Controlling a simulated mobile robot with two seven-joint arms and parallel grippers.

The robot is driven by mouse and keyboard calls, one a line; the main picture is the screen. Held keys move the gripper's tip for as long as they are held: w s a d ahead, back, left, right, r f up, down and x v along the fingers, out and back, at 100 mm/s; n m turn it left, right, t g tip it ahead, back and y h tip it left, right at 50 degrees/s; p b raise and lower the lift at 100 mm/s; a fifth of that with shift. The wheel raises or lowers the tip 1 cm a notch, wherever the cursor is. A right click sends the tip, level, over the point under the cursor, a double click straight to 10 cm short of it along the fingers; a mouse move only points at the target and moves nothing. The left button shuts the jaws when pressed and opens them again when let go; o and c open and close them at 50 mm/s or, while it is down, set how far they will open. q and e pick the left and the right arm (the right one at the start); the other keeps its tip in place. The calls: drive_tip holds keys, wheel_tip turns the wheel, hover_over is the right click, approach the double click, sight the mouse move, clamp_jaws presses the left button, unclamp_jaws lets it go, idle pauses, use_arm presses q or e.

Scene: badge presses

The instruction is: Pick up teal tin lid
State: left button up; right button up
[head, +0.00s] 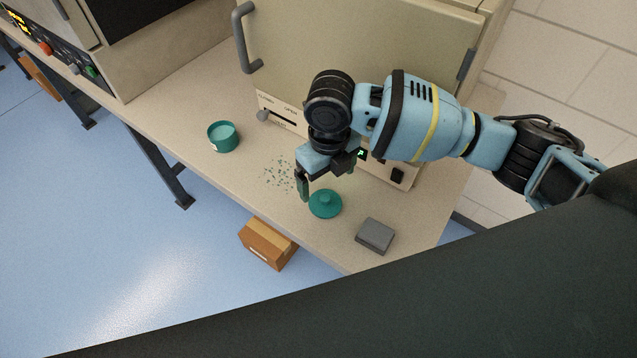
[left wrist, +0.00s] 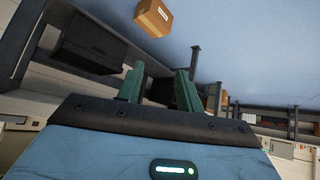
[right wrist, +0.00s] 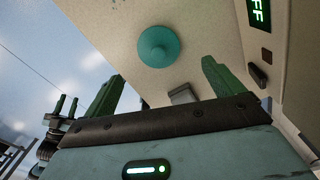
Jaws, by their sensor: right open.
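The teal tin lid (head: 325,204) lies on the beige bench top near its front edge, a round disc with a small knob on top. In the right wrist view the lid (right wrist: 159,46) appears beyond the fingertips, roughly between their directions. My right gripper (head: 318,184) is open and empty just above and behind the lid, apart from it. The open teal tin (head: 223,137) stands upright on the bench to the left. My left gripper (left wrist: 157,82) is outside the head view; its fingers are apart with nothing between them.
A grey block (head: 375,236) lies right of the lid. Small teal flecks (head: 280,177) are scattered left of it. A large beige machine (head: 350,60) with a handle stands behind. A cardboard box (head: 267,244) is below the bench's front edge.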

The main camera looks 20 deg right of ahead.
sight(326, 198)
drive_tip(key=shift+s+f, duration=0.15)
drive_tip(key=shift+f, duration=0.4)
drive_tip(key=shift+s+f, duration=0.15)
drive_tip(key=shift+f, duration=0.35)
drive_tip(key=shift+w+f, duration=0.15)
drive_tip(key=shift+f, duration=2.65)
use_arm(q)
drive_tip(key=shift+s+f, duration=0.4)
drive_tip(key=shift+s, duration=0.45)
use_arm(e)
drive_tip(key=shift+c, duration=0.3)
drive_tip(key=shift+w, duration=0.1)
drive_tip(key=c, duration=1)
